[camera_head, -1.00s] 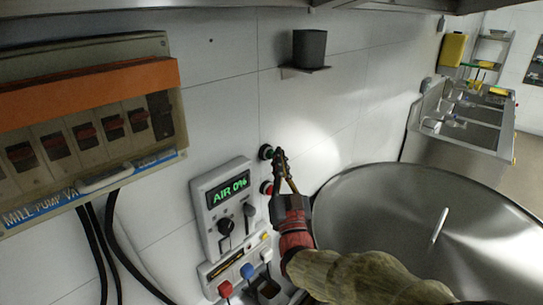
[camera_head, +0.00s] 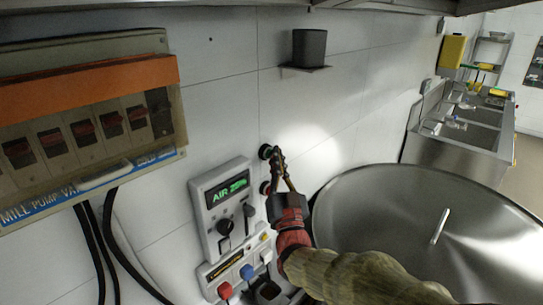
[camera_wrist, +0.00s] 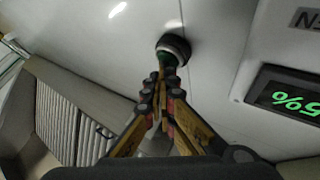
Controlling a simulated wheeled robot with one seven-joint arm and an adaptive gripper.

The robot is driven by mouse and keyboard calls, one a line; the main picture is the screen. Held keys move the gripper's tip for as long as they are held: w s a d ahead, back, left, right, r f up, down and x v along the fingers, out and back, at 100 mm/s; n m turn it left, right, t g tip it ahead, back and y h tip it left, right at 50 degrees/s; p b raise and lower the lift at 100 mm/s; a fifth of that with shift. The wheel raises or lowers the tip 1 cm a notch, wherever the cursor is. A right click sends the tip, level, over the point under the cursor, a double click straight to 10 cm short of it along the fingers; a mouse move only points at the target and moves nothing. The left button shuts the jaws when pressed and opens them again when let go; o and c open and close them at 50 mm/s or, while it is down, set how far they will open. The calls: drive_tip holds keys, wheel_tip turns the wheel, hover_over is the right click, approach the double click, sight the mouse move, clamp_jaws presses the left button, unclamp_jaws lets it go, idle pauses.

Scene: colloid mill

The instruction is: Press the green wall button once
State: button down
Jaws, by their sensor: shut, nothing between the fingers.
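The green wall button (camera_head: 265,152) sits in a dark round collar on the white tiled wall. In the wrist view the green button (camera_wrist: 168,59) is partly hidden behind my fingertips. My gripper (camera_head: 278,153) is shut and empty, its tips at the button's face; it also shows in the wrist view (camera_wrist: 163,78). Touching or a hair apart, I cannot tell. A red button (camera_head: 265,187) is just below, partly beside my fingers.
A breaker box (camera_head: 85,120) with an orange cover hangs at left. A small shelf with a dark cup (camera_head: 309,48) is above. A large steel vessel lid (camera_head: 400,210) lies at right, under my arm. Red and blue knobs (camera_head: 246,271) sit below the panel.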

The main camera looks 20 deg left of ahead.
drive_tip(key=shift+s+d+b, duration=0.35)
drive_tip(key=shift+d+b, duration=0.35)
drive_tip(key=shift+d, duration=0.1)
drive_tip(key=shift+d, duration=0.1)
drive_tip(key=d, duration=0.1)
drive_tip(key=s+d+b, duration=0.1)
drive_tip(key=d, duration=0.1)
drive_tip(key=s+d+b, duration=0.1)
drive_tip(key=shift+d, duration=0.25)
drive_tip(key=shift+w+f, duration=0.1)
drive_tip(key=shift+f, duration=0.05)
idle(0.6)
